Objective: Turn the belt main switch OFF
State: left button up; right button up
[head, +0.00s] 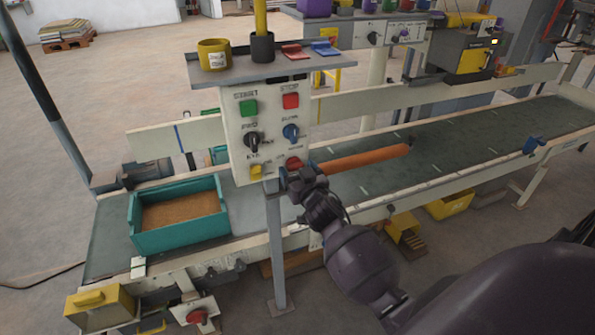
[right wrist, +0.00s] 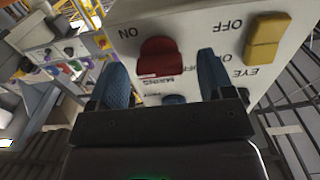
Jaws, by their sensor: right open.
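The red mains switch (head: 294,163) is at the bottom right of the white control panel (head: 240,128), beside a yellow switch (head: 257,171). In the right wrist view the panel appears upside down. The red switch (right wrist: 160,57) has "MAINS" and "ON" lettering near it, and the yellow switch (right wrist: 267,42) is marked "EYE". My right gripper (head: 291,176) is at the panel's lower right corner. In the right wrist view its blue fingers (right wrist: 160,66) are open, one on each side of the red switch; I cannot tell whether they touch it. My left gripper is out of view.
Above the red switch are a blue knob (head: 291,132), a black knob (head: 253,142), a green button (head: 248,107) and a red button (head: 291,101). The belt (head: 450,145) runs behind the panel, with a teal box (head: 165,236) and an orange roll (head: 365,158) nearby.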

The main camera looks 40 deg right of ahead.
jog(key=shift+w, duration=0.1)
jog(key=c, duration=0.9)
jog(key=shift+n, duration=0.3)
jog(key=n+p, duration=0.1)
jog(key=n, duration=0.2)
jog(key=shift+r, duration=0.1)
jog(key=n, duration=0.4)
jog(key=shift+n+p, duration=0.3)
jog(key=shift+n, duration=0.1)
jog(key=n, duration=0.4)
jog(key=shift+n, duration=0.3)
jog(key=shift+n+p, duration=0.3)
jog(key=shift+n, duration=2.2)
